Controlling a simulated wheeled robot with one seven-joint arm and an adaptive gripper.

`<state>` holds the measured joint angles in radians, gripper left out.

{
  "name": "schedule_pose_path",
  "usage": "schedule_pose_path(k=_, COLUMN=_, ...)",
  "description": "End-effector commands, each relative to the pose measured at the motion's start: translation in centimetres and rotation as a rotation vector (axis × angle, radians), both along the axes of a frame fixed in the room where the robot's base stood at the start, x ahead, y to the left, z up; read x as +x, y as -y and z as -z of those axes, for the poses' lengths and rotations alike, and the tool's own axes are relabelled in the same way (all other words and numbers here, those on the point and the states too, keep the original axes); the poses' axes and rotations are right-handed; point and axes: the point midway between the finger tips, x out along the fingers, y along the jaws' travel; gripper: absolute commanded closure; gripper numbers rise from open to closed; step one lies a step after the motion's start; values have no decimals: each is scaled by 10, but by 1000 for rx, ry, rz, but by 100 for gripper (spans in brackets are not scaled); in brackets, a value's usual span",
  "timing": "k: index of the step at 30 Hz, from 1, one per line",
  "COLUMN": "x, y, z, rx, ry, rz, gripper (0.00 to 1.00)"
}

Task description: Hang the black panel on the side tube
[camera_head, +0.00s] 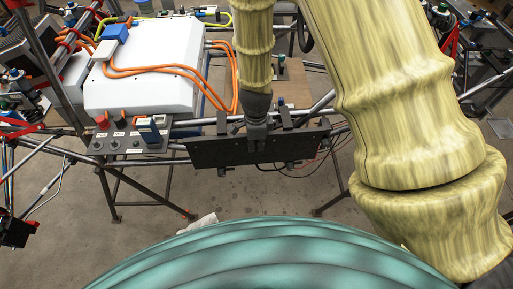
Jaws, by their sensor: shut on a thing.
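The black panel (213,153) is a flat dark rectangle in the middle of the head view, with its long side running left to right. My gripper (257,140) comes down from above and is shut on the panel near the middle of its length. The side tube (180,124) is a grey metal tube running across the chassis at about the panel's top edge. Dark hook-like brackets (286,118) stand above the panel's top edge. I cannot tell whether they rest on the tube, as the gripper and panel hide part of it.
A control plate with switches (135,142) sits just left of the panel. A white box (150,75) with orange cables lies behind it. Thin black cables (312,162) hang near the panel's right end. The floor (255,195) in front is mostly clear, with trestle legs (113,200) standing on it.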

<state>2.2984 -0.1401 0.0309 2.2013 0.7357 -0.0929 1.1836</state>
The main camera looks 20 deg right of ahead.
Motion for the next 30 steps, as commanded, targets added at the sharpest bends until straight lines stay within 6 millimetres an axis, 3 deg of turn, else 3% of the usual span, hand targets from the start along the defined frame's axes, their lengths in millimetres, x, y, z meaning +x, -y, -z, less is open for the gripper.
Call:
schedule_pose_path(k=18, x=38, y=9, z=0, rx=-1, ry=1, rz=1, gripper=100)
schedule_pose_path(k=30, x=37, y=8, z=25, rx=1, ry=-1, rz=0, gripper=100)
